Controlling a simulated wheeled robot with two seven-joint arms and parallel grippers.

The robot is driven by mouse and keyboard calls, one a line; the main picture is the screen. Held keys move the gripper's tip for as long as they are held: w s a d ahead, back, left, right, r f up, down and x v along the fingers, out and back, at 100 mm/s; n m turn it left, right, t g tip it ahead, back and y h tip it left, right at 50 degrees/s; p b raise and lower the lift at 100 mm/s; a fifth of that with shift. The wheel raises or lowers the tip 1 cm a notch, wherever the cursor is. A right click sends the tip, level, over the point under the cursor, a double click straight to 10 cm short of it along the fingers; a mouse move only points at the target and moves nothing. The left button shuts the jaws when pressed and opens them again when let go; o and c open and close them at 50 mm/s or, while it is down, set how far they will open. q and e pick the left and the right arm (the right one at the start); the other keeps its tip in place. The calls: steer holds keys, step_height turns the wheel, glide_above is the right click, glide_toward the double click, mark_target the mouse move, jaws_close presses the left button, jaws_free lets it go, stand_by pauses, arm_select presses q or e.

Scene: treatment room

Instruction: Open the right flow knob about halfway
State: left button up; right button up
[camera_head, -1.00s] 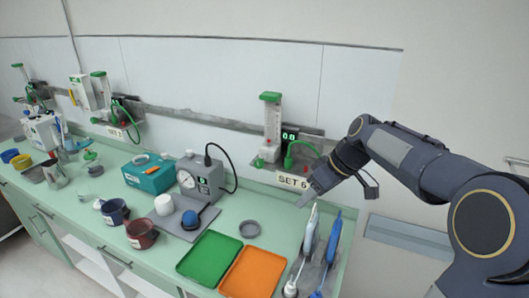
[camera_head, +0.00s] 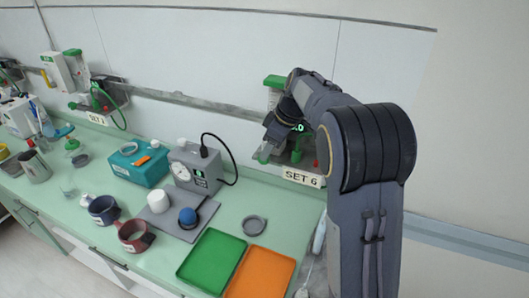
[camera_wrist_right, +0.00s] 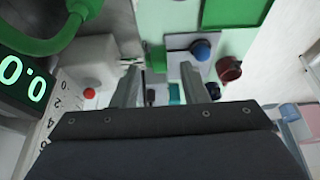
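The flowmeter of the right station, above the SET 6 label (camera_head: 302,177), has a green top (camera_head: 274,80) and is largely hidden behind my right arm. My right gripper (camera_head: 268,139) is close to this knob. In the wrist view its two fingers (camera_wrist_right: 161,68) are apart, with the green knob between or just beyond their tips; contact cannot be told. A green display (camera_wrist_right: 24,80) reads 0.0. My left gripper is not in view.
A grey gauge device (camera_head: 196,170) with a black cable stands left of the station. Green (camera_head: 211,258) and orange (camera_head: 262,272) trays lie on the counter in front. A grey block with a red button (camera_wrist_right: 89,93) and a green hose (camera_wrist_right: 50,40) are close to the gripper.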

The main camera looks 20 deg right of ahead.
steer(key=shift+x, duration=1.7)
steer(key=shift+c, duration=0.3)
steer(key=shift+f, duration=0.1)
steer(key=c, duration=0.8)
steer(key=shift+w, duration=0.1)
steer(key=g+h, duration=0.2)
steer(key=shift+w+a+g, duration=0.2)
steer(key=shift+g, duration=0.2)
steer(key=shift+w+a+f+g+h, duration=0.1)
steer(key=shift+g+h, duration=0.5)
steer(key=shift+h, duration=0.05)
steer(key=shift+w+a+g+h, duration=0.1)
steer(key=shift+g+h, duration=0.5)
steer(key=shift+h, duration=0.05)
steer(key=shift+s, duration=0.1)
